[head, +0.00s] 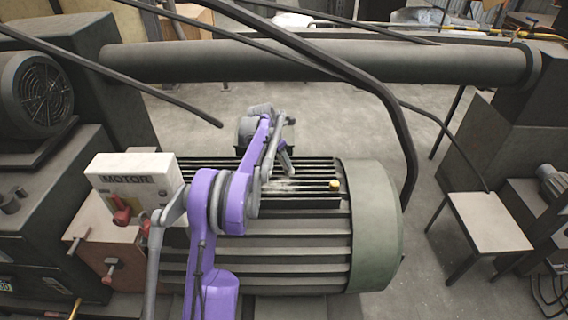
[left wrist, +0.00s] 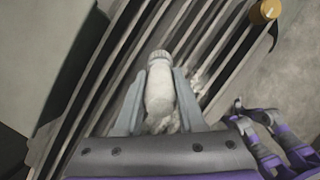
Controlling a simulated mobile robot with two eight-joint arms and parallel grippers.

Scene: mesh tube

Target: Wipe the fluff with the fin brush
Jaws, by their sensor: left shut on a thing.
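My left arm reaches over the finned green-grey motor (head: 310,262). My left gripper (head: 287,168) is low over the upper fins, beside pale fluff (head: 283,185) that lies across them. In the left wrist view my left gripper (left wrist: 160,100) is shut on the fin brush (left wrist: 158,92), a pale rounded body with a ribbed grey end. In that view some fluff (left wrist: 198,80) shows on the fins just right of the fingers. I cannot tell whether the brush touches the fluff. My right gripper cannot be made out.
A yellow knob (head: 335,185) stands on the fins right of the fluff; it also shows in the left wrist view (left wrist: 268,10). A white MOTOR box (head: 132,176) with red levers is at left. A black cable (head: 395,120) arches overhead, and a thick pipe (head: 320,62) crosses behind.

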